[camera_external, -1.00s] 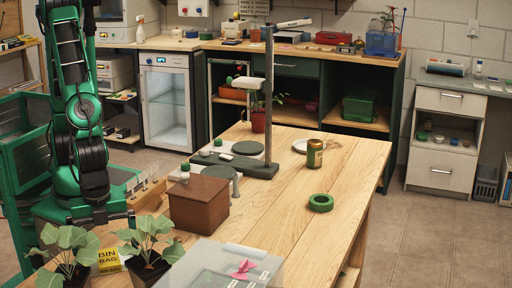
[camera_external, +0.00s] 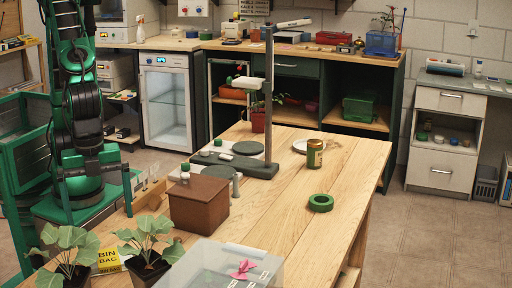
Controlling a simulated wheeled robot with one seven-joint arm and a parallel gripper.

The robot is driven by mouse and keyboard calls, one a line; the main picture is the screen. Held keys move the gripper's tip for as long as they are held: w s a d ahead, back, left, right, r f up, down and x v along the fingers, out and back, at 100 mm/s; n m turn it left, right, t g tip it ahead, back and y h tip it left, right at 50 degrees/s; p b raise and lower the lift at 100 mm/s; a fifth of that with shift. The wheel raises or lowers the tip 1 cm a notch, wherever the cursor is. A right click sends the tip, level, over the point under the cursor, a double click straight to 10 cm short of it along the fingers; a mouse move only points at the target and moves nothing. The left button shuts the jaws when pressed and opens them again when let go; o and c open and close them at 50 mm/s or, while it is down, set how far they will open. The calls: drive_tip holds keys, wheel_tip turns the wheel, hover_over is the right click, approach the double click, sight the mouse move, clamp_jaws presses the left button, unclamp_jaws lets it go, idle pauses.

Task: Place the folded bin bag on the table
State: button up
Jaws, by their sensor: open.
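The folded bin bag (camera_external: 108,261), yellow with a dark "BIN BAG" label, is at the near left end of the wooden table (camera_external: 276,215). It sits between two potted seedlings, whose leaves cover part of its edges. I cannot see clearly what its underside touches. I see nothing between the fingers.
Leafy seedlings (camera_external: 70,250) and (camera_external: 149,238) flank the bag. A brown wooden box (camera_external: 199,205), a clear tub (camera_external: 215,266) and a stand (camera_external: 268,100) are on the table. Green tape (camera_external: 320,203) and a jar (camera_external: 315,154) stand farther right. The right half is mostly clear.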

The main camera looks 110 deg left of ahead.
drive_tip(key=s+a+r+n, duration=0.1)
drive_tip(key=s+a+n, duration=0.1)
drive_tip(key=s+a, duration=1.3)
drive_tip(key=s, duration=0.3)
drive_tip(key=shift+a+r+n, duration=0.3)
drive_tip(key=shift+a+r, duration=0.05)
drive_tip(key=shift+r, duration=0.05)
